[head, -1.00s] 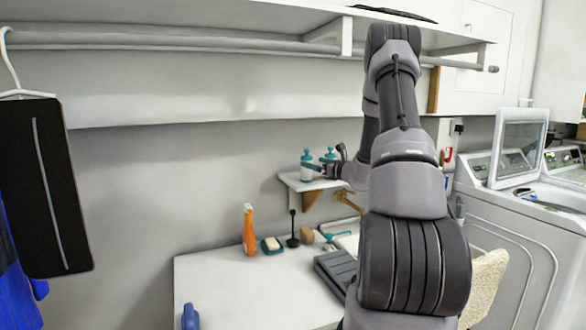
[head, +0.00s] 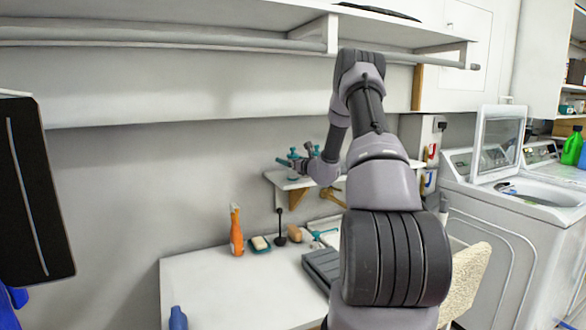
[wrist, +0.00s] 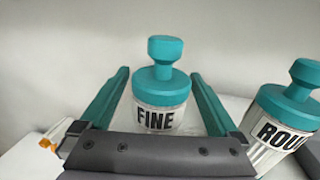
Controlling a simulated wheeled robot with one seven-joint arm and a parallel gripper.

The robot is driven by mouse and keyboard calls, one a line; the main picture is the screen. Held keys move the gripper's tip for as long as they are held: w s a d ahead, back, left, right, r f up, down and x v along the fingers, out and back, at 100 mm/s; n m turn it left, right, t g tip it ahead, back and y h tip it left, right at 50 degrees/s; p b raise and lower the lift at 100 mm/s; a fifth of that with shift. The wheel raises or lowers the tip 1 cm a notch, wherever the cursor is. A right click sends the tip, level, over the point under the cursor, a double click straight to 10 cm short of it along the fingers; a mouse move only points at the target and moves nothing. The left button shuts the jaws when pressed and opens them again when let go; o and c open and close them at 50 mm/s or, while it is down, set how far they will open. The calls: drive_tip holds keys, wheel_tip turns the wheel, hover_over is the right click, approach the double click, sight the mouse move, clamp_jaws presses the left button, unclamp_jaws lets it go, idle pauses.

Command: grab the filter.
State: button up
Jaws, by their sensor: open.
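A clear jar with a teal knobbed lid, labelled FINE (wrist: 155,117), stands upright in the middle of the wrist view. A second teal-lidded jar (wrist: 283,118), its label partly cut off and starting ROU, is to its right. My gripper (wrist: 160,76) is open, with one teal finger on each side of the FINE jar. The jar's lower part is hidden behind the gripper's dark body; I cannot tell whether the fingers touch it. In the head view my gripper (head: 287,162) is at the small wall shelf (head: 277,177), partly covering the jars.
Below is a white counter (head: 205,280) with an orange bottle (head: 236,232), a soap dish (head: 260,244), a dark brush (head: 280,230) and a grey washboard-like item (head: 322,268). A long shelf with a rail (head: 180,37) runs overhead. Washing machines (head: 500,220) stand at right.

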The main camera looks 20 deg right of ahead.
drive_tip(key=shift+w, duration=0.1)
clamp_jaws()
